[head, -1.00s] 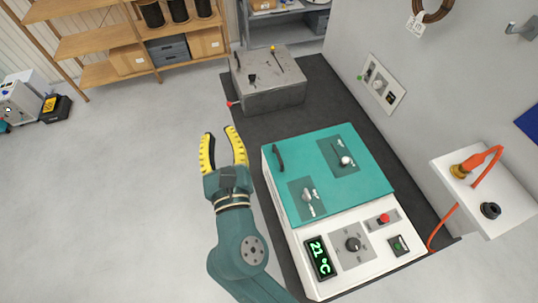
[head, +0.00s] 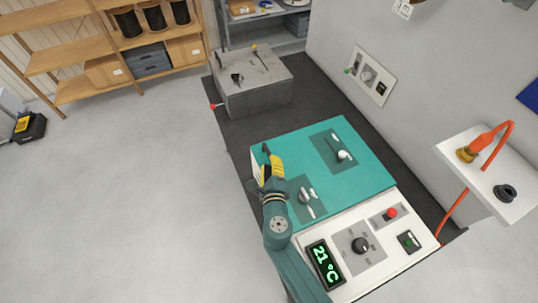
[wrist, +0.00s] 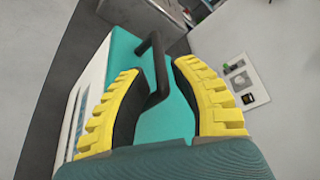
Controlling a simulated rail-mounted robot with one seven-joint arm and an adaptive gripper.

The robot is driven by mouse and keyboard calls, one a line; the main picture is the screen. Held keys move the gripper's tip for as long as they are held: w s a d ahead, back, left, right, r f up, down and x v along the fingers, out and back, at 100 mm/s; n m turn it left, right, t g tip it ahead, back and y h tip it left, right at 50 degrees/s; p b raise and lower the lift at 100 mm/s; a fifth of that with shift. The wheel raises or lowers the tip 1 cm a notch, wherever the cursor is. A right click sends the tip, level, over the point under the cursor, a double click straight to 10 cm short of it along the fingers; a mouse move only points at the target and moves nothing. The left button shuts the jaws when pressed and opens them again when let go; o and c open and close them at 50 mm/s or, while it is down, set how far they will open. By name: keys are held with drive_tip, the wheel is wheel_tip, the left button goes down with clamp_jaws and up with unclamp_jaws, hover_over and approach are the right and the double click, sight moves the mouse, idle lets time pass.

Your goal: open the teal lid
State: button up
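The teal lid (head: 300,145) lies closed on top of a white box with a control panel. Its dark bar handle (head: 265,149) is at the lid's left edge, partly covered by my gripper in the head view. My gripper (head: 270,161) is at that handle. In the wrist view, the yellow fingers of my gripper (wrist: 157,68) are apart, with the black handle (wrist: 160,65) showing between them. A gap shows between handle and right finger; contact with the left finger is unclear. The teal lid (wrist: 170,125) shows behind.
A grey block-shaped box (head: 255,95) with small levers stands behind on the dark mat (head: 290,115). Two latch-like fittings (head: 305,195) (head: 342,154) sit on the lid. A white wall shelf (head: 485,190) with an orange cable is at right.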

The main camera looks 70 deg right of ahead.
sight(269, 152)
drive_tip(key=b+x, duration=0.1)
drive_tip(key=x, duration=0.4)
clamp_jaws()
